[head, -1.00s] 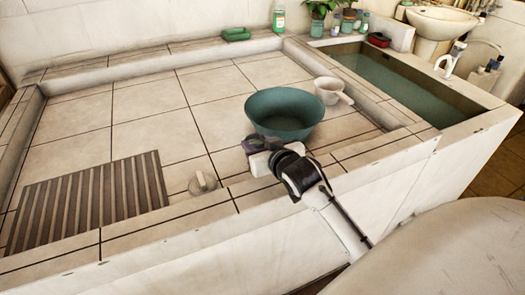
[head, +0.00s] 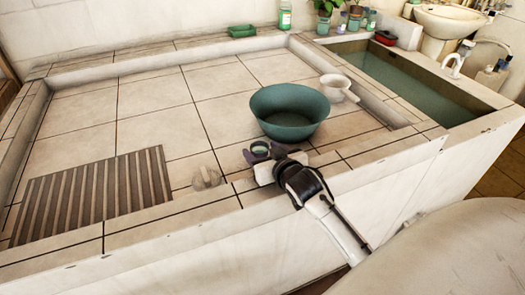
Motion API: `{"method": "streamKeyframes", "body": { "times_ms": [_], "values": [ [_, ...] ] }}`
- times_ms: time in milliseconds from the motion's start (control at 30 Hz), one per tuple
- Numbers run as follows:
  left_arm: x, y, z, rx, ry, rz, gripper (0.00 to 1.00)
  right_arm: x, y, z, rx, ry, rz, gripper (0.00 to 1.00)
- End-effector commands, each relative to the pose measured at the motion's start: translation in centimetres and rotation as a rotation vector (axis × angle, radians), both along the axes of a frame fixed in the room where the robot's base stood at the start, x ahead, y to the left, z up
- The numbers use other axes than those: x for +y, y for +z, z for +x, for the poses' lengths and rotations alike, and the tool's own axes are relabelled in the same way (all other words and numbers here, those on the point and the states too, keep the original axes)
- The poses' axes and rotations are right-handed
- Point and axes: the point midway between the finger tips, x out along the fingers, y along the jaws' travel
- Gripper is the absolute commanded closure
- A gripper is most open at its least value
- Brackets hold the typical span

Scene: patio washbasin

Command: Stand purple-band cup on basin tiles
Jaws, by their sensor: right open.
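A small round cup (head: 260,147) with a dark purplish side and a pale green inside shows in the head view, just in front of the teal bowl. It looks upright on the basin tiles (head: 160,120). My right gripper (head: 262,154) is open, with its dark fingertips at the near side of the cup, one on each side. Whether the fingers touch the cup is too small to tell. The cup's lower part is partly hidden by the gripper. My left gripper is not in view.
The teal bowl (head: 289,112) stands right behind the cup, with a white dipper (head: 338,88) beyond it. A pale knob-like object (head: 206,178) and a slatted mat (head: 95,195) lie to the left. A raised tiled rim (head: 170,228) runs along the front.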

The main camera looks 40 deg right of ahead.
Motion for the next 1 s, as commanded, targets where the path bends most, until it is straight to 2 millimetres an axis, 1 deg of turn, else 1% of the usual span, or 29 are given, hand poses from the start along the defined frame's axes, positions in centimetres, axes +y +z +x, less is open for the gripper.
{"method": "streamKeyframes", "body": {
  "times_ms": [133,233,367,600,700,833,1000],
  "values": [
    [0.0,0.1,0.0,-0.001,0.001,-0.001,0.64,0.0,0.3,0.0,-0.001,0.000,-0.001,0.41],
    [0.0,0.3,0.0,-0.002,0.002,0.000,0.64,0.2,0.6,-0.8,0.000,0.001,0.000,0.41],
    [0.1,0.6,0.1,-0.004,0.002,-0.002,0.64,0.7,1.5,-3.0,0.001,0.000,0.001,0.41],
    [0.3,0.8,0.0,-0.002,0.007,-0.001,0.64,1.9,3.5,-7.7,0.002,-0.001,0.002,0.41],
    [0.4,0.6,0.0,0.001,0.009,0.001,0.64,2.2,4.1,-9.1,0.001,0.000,0.001,0.41],
    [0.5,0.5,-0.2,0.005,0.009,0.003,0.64,2.5,4.6,-10.3,0.001,-0.001,0.000,0.41],
    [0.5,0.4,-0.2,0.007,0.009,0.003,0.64,2.6,4.8,-10.8,0.000,-0.001,0.000,0.41]
  ]
}}
